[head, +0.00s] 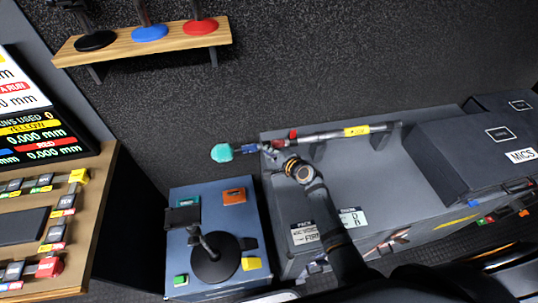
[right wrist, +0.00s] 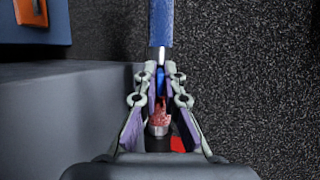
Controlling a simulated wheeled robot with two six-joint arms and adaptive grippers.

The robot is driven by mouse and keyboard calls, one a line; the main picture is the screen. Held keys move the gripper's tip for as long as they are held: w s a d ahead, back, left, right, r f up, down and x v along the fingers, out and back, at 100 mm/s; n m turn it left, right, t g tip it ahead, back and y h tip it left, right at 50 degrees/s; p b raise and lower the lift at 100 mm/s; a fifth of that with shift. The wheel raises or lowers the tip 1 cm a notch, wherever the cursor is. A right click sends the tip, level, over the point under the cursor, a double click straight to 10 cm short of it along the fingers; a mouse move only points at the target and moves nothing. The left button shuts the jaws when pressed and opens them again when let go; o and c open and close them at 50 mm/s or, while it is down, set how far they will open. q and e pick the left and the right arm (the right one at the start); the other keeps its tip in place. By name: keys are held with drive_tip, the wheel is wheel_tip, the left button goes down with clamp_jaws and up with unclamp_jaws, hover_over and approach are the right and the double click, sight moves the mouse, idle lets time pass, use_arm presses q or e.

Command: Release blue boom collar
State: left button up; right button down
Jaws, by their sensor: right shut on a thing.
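The boom pole (head: 330,133) lies along the back edge of a grey case, with a yellow label, a red collar (head: 292,134) and a teal tip (head: 221,153) at its left end. A blue part (head: 249,148) sits between the teal tip and my right gripper (head: 270,149). In the right wrist view, my right gripper (right wrist: 160,75) is shut on the blue boom collar (right wrist: 160,82), which shows between its fingers. A wider blue piece (right wrist: 160,22) extends beyond the fingertips, joined by a short pale rod. My left gripper is out of view.
The grey case (head: 385,190) carries printed cards and a dark box marked MICS (head: 470,135). A blue-grey box (head: 215,270) with a black round-based stand is at its left. A wooden shelf (head: 140,45) hangs above. The control desk (head: 95,190) is far left.

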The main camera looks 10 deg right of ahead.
idle(0.3)
drive_tip(key=c, duration=1.5)
unclamp_jaws()
drive_tip(key=v, duration=1.2)
